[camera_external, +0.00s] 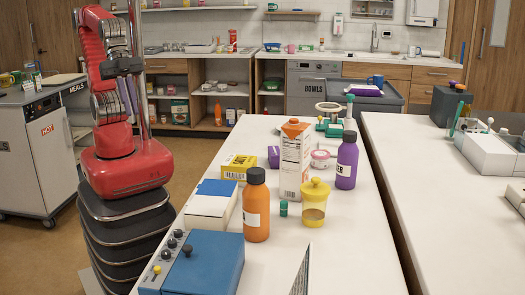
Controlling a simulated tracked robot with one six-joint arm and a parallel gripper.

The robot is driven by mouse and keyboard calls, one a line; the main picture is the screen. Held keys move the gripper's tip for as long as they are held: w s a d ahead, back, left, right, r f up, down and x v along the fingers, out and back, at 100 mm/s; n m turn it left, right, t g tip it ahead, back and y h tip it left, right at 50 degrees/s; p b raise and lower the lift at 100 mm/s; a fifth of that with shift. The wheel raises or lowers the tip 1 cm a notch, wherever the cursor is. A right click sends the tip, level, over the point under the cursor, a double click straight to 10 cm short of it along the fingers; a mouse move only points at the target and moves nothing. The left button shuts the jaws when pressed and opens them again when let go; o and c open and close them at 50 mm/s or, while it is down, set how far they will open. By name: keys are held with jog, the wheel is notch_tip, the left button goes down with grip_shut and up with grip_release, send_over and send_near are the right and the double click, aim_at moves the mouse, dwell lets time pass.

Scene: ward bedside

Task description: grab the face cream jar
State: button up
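A small round jar with a pink lid and a pale body (320,158) stands on the long white table (345,240). It looks like the face cream jar, but its label is too small to read. It stands between a tall milk or juice carton on its left and a purple bottle on its right. My red arm is folded upright at the left, beside the table. My gripper (128,97) hangs near the arm's column, well away from the jar. Its fingers are too small to tell whether they are open or shut.
The carton (295,160), purple bottle (346,163), yellow-lidded container (314,203) and orange bottle (256,208) crowd around the jar's near side. A yellow box (238,167) and a blue control box (200,262) lie along the left edge. The table's right front is mostly clear.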

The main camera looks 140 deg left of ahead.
jog(key=o, duration=1.5)
jog(key=shift+o, duration=0.2)
jog(key=shift+w, duration=0.1)
jog(key=w+a+f+n+t+y, duration=0.1)
jog(key=w+a+f+n+y, duration=0.15)
jog(key=w+a, duration=0.7)
jog(key=w+a+f+n+t+y, duration=0.1)
jog(key=w+a+f+n+t, duration=0.15)
jog(key=w+a, duration=0.65)
jog(key=s+a+f+n+y, duration=0.1)
jog(key=a+f, duration=0.3)
jog(key=a, duration=0.5)
jog(key=s+a+f+n+y, duration=0.1)
jog(key=a+f, duration=0.3)
jog(key=a, duration=0.5)
jog(key=s+a+f+n+y, duration=0.1)
jog(key=a+f+n+y, duration=0.1)
jog(key=a, duration=0.7)
jog(key=shift+a+f+y, duration=0.1)
jog(key=shift+f+y, duration=0.65)
jog(key=shift+f, duration=0.2)
jog(key=shift+w, duration=0.1)
